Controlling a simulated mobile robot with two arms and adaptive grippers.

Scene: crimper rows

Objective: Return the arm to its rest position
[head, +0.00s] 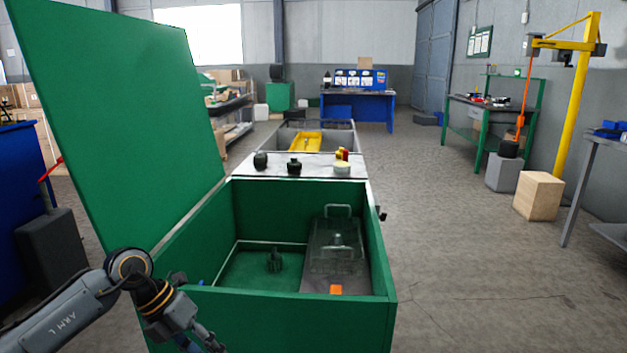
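My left arm (70,312) comes in from the lower left. Its wrist is bent down at the near left corner of the green box (300,307). My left gripper (205,342) is at the bottom edge of the picture, outside the box's front wall. Its fingers are small and partly cut off, so whether it is open or shut is unclear. No held thing is visible at it. My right arm and gripper are out of view.
The box's green lid (115,115) stands open at the left. Inside are a dark object (275,260), a grey handled case (337,255) and an orange block (336,289). Small dark items stand on a pale surface (225,166) behind. Floor at right (450,250) is clear.

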